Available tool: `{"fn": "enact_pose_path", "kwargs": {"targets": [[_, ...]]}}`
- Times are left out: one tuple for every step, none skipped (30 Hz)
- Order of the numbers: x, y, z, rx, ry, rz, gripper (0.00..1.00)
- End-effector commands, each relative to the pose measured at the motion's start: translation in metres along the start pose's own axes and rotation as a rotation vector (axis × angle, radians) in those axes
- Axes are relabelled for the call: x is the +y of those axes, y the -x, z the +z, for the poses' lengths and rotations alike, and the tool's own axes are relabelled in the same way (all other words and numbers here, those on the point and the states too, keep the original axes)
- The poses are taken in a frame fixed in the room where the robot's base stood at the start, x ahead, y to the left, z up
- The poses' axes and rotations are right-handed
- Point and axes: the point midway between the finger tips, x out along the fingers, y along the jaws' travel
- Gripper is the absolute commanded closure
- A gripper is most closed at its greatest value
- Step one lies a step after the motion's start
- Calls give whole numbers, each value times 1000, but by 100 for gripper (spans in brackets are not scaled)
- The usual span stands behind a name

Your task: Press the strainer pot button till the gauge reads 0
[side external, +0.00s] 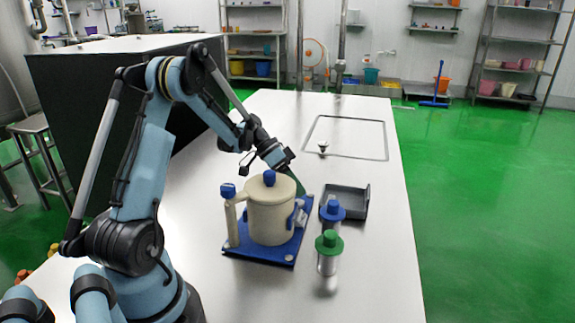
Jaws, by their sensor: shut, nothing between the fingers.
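The cream strainer pot (270,218) stands upright on a blue base (262,251) on the table. A blue knob (269,178) tops its lid. A post at its left has a blue cap (228,190), and a blue part (298,214) shows on its right side. I cannot tell which of these is the button, and no gauge reading is legible. My gripper (299,188) is shut and empty, pointing down just behind the pot's upper right rim. Its tips are partly hidden, so I cannot tell whether they touch anything.
A blue-capped container (332,211) and a green-capped container (328,254) stand right of the pot. A dark grey tray (358,202) lies behind them. A small item (323,147) stands by the outlined rectangle farther back. The table's front right is clear.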

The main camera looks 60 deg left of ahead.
Motion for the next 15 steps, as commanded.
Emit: {"fn": "enact_pose_path", "kwargs": {"targets": [[-1, -1, 1, 0, 0, 0, 100], [-1, -2, 1, 0, 0, 0, 100], [-2, -2, 2, 0, 0, 0, 100], [-3, -3, 2, 0, 0, 0, 100], [-3, -4, 3, 0, 0, 0, 100], [-4, -5, 3, 0, 0, 0, 100], [-4, -5, 4, 0, 0, 0, 100], [-4, -5, 4, 0, 0, 0, 100], [-4, -6, 4, 0, 0, 0, 100], [-4, -6, 4, 0, 0, 0, 100], [-4, -6, 4, 0, 0, 0, 100], [-4, -6, 4, 0, 0, 0, 100], [-4, -6, 4, 0, 0, 0, 100], [-4, -6, 4, 0, 0, 0, 100], [-4, -6, 4, 0, 0, 0, 100]]}}
